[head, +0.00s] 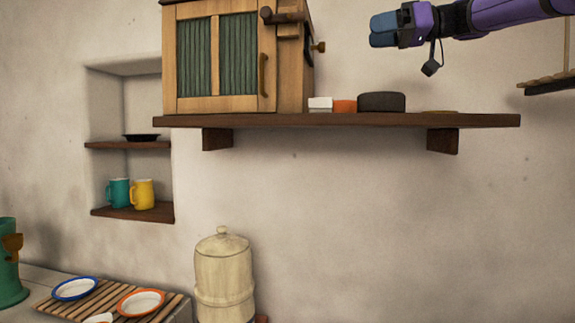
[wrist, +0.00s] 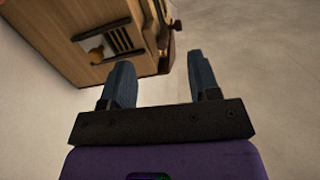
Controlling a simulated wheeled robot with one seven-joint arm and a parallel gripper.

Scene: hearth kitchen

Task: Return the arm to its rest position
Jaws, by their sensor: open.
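My gripper (head: 384,29) is at the top right of the head view, above the right part of the wooden shelf and apart from it. My purple arm reaches in from the right edge. In the wrist view my gripper (wrist: 162,82) shows two blue fingers spread apart with nothing between them. Beyond the fingers are bare wall and the side of the wooden cabinet.
The shelf (head: 330,121) holds a wooden cabinet (head: 219,62) with green panels, a white block (head: 320,104), an orange block (head: 345,106) and a dark round item (head: 382,102). A rack (head: 548,82) is at the right edge.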

